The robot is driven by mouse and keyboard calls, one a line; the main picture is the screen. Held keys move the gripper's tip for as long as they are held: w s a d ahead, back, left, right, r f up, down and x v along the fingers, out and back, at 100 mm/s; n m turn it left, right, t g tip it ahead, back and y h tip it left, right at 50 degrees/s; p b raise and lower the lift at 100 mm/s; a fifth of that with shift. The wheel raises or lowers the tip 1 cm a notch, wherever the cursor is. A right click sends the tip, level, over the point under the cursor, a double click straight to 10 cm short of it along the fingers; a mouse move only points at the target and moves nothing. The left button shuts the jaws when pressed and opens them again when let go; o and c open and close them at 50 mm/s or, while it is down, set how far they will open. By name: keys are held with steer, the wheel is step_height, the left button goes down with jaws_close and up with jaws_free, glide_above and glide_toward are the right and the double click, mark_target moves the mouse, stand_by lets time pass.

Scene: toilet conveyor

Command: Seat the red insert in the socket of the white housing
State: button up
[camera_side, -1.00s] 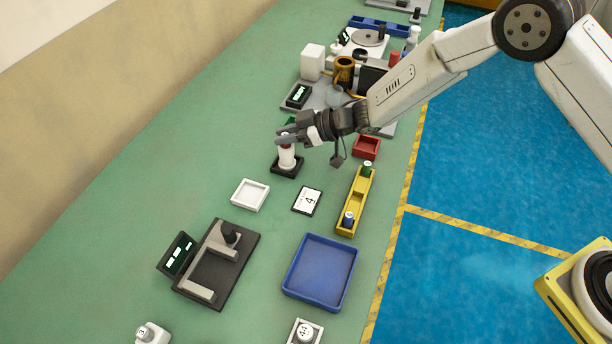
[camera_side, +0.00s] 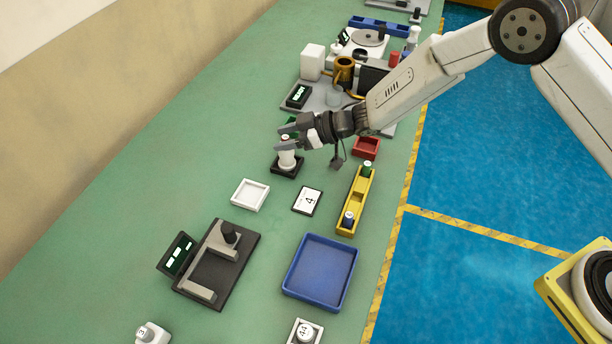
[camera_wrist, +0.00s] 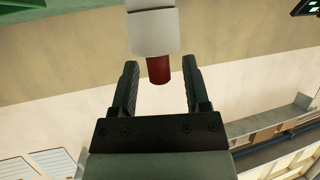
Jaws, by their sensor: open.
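The white housing (camera_side: 287,160) stands upright on a small black base (camera_side: 286,172) in the side view. Its end also shows at the top of the wrist view (camera_wrist: 153,32). The red insert (camera_wrist: 158,69) sticks out of the housing's end, in line with it; how deep it sits inside is hidden. My gripper (camera_side: 284,137) is at the top of the housing with its fingers apart. In the wrist view my gripper (camera_wrist: 159,75) is open, one finger on each side of the insert, with a visible gap on both sides.
A white tray (camera_side: 262,205), a label card (camera_side: 307,200) and a yellow rack (camera_side: 345,226) lie nearby. A red bin (camera_side: 374,145) and a grey station with a READY display (camera_side: 299,95) are behind. A blue tray (camera_side: 322,296) is in front. Bare green table lies left of the housing.

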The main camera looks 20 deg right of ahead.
steer(key=shift+r, duration=0.15)
steer(key=shift+v, duration=0.8)
steer(key=v, duration=0.3)
steer(key=shift+d, duration=0.1)
step_height(320, 180, up, 7)
glide_above(284, 136)
steer(key=s+d, duration=0.3)
steer(key=d, duration=0.1)
steer(key=shift+w+d+r, duration=0.1)
